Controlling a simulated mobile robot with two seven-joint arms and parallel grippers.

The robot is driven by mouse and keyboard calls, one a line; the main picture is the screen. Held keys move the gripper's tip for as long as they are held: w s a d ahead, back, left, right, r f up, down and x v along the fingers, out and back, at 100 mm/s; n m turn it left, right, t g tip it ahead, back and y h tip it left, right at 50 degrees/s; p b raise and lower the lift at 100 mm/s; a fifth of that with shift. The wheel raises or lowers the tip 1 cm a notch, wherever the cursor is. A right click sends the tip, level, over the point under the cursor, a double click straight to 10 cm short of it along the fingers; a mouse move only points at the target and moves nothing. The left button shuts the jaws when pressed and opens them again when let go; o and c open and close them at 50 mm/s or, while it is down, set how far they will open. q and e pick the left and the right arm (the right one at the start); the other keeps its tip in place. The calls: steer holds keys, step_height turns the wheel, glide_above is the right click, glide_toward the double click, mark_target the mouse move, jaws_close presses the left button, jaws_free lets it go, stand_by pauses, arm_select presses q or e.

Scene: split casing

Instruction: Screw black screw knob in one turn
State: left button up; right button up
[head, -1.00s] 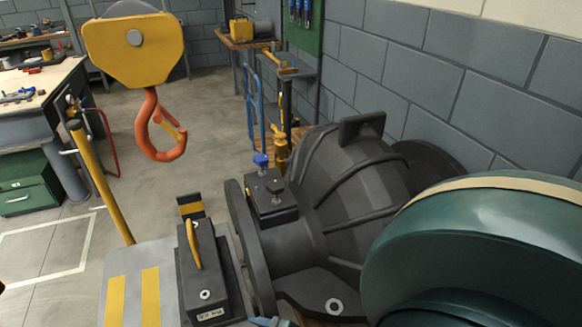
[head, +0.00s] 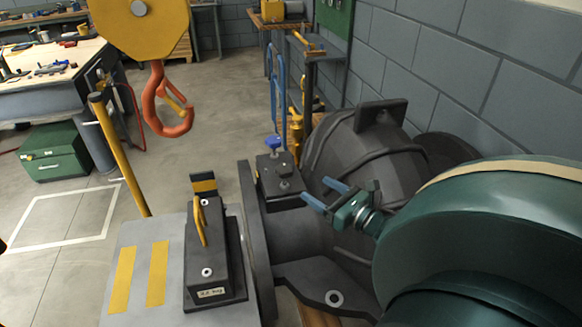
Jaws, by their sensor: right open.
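The black screw knob (head: 284,184) sits on top of a small dark block (head: 268,168) at the flange of the large casing (head: 340,150). A blue knob (head: 273,145) stands on the same block, behind the black one. My right gripper (head: 326,194) reaches in from the right with two blue-tipped fingers spread apart and nothing between them. Its fingertips point left, a little to the right of the black knob and apart from it in the picture. My left gripper is out of view.
A dark block with a yellow handle (head: 201,222) stands on a grey plate with yellow stripes (head: 122,280), left of the casing. An orange crane hook (head: 168,110) hangs at the upper left. A yellow post (head: 120,155) rises beside the plate. Open floor lies further left.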

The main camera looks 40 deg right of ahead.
mark_target(284, 168)
steer(key=w+b, duration=0.2)
steer(key=w, duration=0.2)
steer(key=w+b, duration=0.2)
steer(key=w, duration=0.2)
steer(key=w+b, duration=0.2)
steer(key=w, duration=0.2)
steer(key=shift+w+a+b, duration=0.1)
steer(key=shift+a+b, duration=0.2)
steer(key=shift+w, duration=0.5)
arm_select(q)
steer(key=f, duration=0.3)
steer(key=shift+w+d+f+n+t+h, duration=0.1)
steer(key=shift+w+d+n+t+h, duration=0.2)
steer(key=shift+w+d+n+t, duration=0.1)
arm_select(e)
steer(key=shift+r, duration=0.1)
steer(key=shift+c, duration=0.4)
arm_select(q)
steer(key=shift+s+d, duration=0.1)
arm_select(e)
steer(key=c, duration=0.9)
